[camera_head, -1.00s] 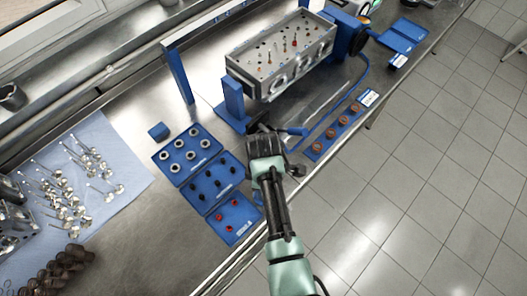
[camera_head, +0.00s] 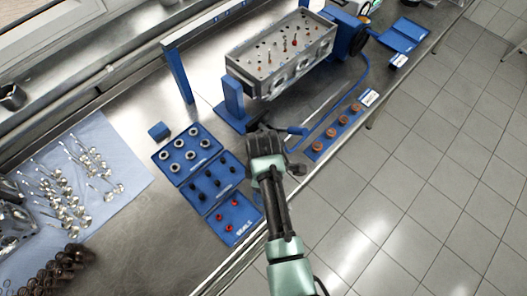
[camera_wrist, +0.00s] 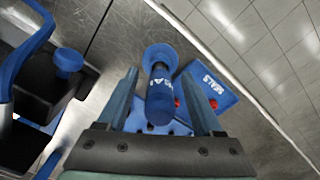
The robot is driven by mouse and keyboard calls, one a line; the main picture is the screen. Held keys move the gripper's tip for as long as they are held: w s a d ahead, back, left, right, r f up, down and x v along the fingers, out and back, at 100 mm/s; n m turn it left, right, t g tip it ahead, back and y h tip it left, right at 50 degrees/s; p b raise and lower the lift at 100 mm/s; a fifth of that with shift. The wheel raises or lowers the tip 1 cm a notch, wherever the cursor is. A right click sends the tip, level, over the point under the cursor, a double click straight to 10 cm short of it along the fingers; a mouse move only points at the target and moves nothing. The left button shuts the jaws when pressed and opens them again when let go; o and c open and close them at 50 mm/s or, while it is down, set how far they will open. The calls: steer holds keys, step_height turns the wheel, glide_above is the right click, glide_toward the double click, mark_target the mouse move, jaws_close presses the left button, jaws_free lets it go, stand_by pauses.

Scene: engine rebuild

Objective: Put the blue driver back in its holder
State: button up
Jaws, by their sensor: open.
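The blue driver (camera_wrist: 160,105) shows in the wrist view as a blue cylinder with white lettering and a wide round flange at its far end. It lies between the two fingers of my open gripper (camera_wrist: 160,75); I cannot tell whether either finger touches it. In the head view my gripper (camera_head: 263,128) is over the bench, in front of the blue post, and its body hides most of what is beneath. A blue handle-like part (camera_head: 296,131) shows just right of it. I cannot make out the holder for certain.
Blue trays of small rings, dark parts and red seals (camera_head: 235,222) lie left of my arm. The cylinder head (camera_head: 285,60) on its blue stand is behind my gripper. A blue strip (camera_head: 318,146) with brown parts lies right, along the bench edge. Valves rest on a blue cloth (camera_head: 125,170).

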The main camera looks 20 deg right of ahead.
step_height(320, 180, up, 12)
steer(key=shift+r+b, duration=0.2)
steer(key=shift+b, duration=0.1)
steer(key=shift+w+r, duration=0.1)
steer(key=shift+w, duration=0.25)
steer(key=w+a+r+m+t+h+b, duration=0.1)
steer(key=w+r+m+t+b, duration=0.1)
steer(key=w+r+t, duration=0.65)
steer(key=w+a+r+m+t+b, duration=0.1)
steer(key=w+a+r+m+t, duration=0.2)
steer(key=r, duration=0.6)
steer(key=w+a+r+t+b, duration=0.1)
steer(key=w+a+r+t, duration=0.2)
steer(key=r, duration=0.7)
steer(key=s+a+r+m+t+b, duration=0.1)
steer(key=s+r+t, duration=0.3)
steer(key=r, duration=0.5)
steer(key=s+a+r+m+t, duration=0.2)
steer(key=s+r, duration=0.4)
steer(key=r, duration=0.3)
steer(key=s+a+r+m+t+y+b, duration=0.1)
steer(key=s+a+r+m+t, duration=0.1)
steer(key=s+r+t, duration=0.3)
step_height(320, 180, up, 4)
steer(key=shift+a+f+m+t+b, duration=0.1)
steer(key=shift+a+m+t+b, duration=0.25)
steer(key=shift+t, duration=0.6)
